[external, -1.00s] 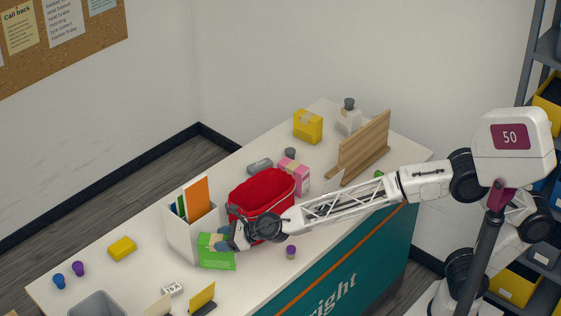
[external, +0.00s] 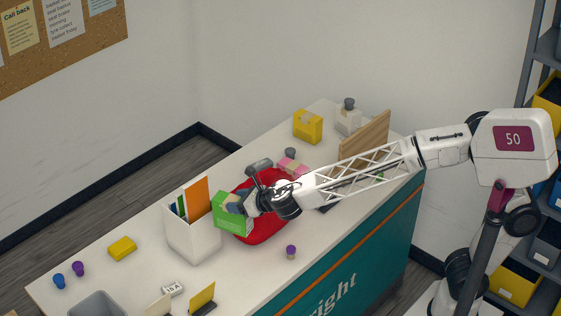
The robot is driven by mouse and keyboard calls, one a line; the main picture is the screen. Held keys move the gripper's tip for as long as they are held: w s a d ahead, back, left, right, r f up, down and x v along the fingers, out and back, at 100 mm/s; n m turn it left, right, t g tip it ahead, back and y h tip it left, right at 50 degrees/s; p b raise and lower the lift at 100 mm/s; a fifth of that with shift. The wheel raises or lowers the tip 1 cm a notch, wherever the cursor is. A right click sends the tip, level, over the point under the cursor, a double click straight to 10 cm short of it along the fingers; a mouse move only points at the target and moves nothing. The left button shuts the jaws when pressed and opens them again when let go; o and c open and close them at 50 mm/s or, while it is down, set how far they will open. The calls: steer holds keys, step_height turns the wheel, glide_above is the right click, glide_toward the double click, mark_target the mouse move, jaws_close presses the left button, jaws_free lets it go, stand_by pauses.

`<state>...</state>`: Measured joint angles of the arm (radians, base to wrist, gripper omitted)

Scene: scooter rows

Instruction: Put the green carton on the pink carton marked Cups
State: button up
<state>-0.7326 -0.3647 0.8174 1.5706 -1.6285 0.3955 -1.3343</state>
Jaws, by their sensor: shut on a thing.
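The green carton (external: 229,222) is held in my gripper (external: 240,204), raised above the counter beside the white file holder and in front of the red basket. My gripper is shut on the carton. The pink carton (external: 291,167) stands on the counter behind my arm's wrist. Only its upper part shows, and any marking on it cannot be read from here.
The white file holder (external: 192,238) is close on the left. A wooden rack (external: 365,139), yellow carton (external: 307,126) and grey-capped bottle (external: 348,117) stand at the back.

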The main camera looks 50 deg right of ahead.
steer(key=w+d+r+m+h, duration=0.3)
steer(key=w+d+m+h, duration=0.15)
steer(key=d, duration=0.55)
steer(key=w+d+r+m+h, duration=0.35)
steer(key=w+d+h, duration=0.2)
steer(key=d, duration=0.45)
steer(key=w+d+f+m+g+h, duration=0.1)
steer(key=d+m+g+h, duration=0.2)
steer(key=d, duration=0.7)
steer(key=w+d+f+m+g+h, duration=0.1)
steer(key=w+d+m+g+h, duration=0.1)
steer(key=d+m, duration=0.4)
steer(key=shift+w+d+f+g+h, duration=0.2)
steer(key=shift+d+g+h, duration=0.6)
steer(key=shift+d+g, duration=1.1)
steer(key=shift+d+t, duration=0.45)
steer(key=shift+t, duration=0.25)
steer(key=shift+f, duration=2.45)
steer(key=shift+f, duration=2.65)
